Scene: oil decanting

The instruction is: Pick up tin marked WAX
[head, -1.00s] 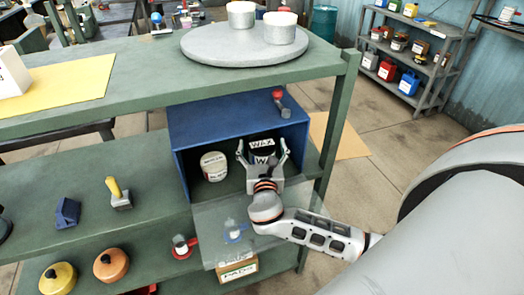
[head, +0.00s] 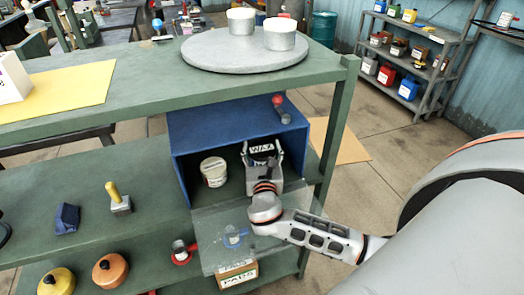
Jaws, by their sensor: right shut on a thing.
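The tin marked WAX (head: 261,148) stands inside a blue box (head: 225,122) on the middle shelf, its label in part hidden by my gripper. My right gripper (head: 262,160) reaches in through the box's open front and is shut on this tin, with a finger on each side. A second, white tin (head: 214,171) stands to the left inside the box, apart from the gripper. My left gripper does not show.
The clear door panel (head: 215,240) of the box lies open in front, below my right arm. A small red-topped item (head: 280,101) is on the box roof. A round grey turntable (head: 225,56) with two white pots is on the top shelf.

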